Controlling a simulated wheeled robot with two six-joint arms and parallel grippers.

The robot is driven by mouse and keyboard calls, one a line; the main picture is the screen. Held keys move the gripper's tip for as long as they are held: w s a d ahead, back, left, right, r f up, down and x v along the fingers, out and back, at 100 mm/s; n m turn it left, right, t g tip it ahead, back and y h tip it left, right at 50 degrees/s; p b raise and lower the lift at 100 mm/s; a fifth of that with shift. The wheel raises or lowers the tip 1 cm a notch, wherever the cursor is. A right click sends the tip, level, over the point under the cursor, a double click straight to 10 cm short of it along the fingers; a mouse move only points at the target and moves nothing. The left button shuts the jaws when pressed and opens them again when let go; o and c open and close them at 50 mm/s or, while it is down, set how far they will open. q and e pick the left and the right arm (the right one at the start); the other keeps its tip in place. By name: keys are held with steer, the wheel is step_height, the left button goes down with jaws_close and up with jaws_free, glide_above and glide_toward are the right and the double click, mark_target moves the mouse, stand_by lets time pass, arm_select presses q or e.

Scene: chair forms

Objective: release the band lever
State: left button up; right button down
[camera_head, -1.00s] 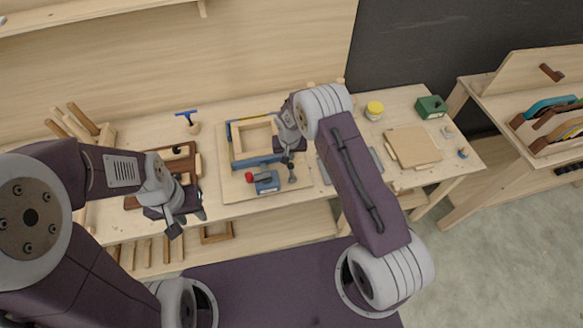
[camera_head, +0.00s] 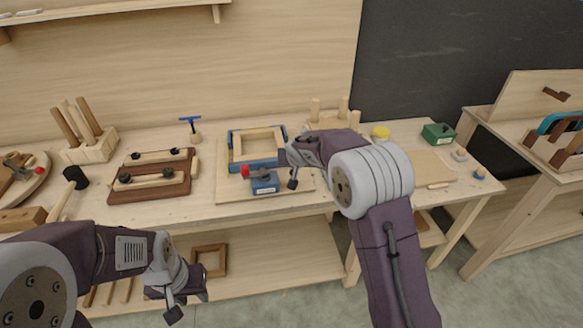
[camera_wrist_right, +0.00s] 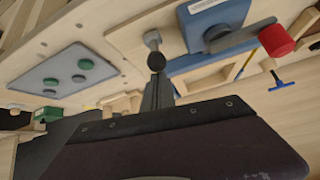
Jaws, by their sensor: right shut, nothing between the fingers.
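A blue clamp box (camera_head: 264,183) with a grey lever ending in a red knob (camera_head: 245,171) sits on a light board, in front of a wooden frame with a blue band (camera_head: 257,147) around it. The right wrist view shows the blue box (camera_wrist_right: 213,22), grey lever (camera_wrist_right: 240,37) and red knob (camera_wrist_right: 276,40). Beside the box stands a short metal post with a black ball (camera_wrist_right: 156,62). My right gripper (camera_wrist_right: 157,88) is shut and empty, its tips close to the black ball; contact is unclear. My left gripper (camera_head: 186,304) is open and empty, low before the bench.
A brown clamp rack (camera_head: 150,175) and a block with dowels (camera_head: 90,145) stand left on the bench. A blue-handled tool (camera_head: 191,128) stands behind. Right are a yellow-lidded jar (camera_head: 381,133), a green box (camera_head: 438,133) and a flat board (camera_head: 425,166).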

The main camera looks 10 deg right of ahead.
steer(key=shift+s+f, duration=0.15)
steer(key=shift+f, duration=0.2)
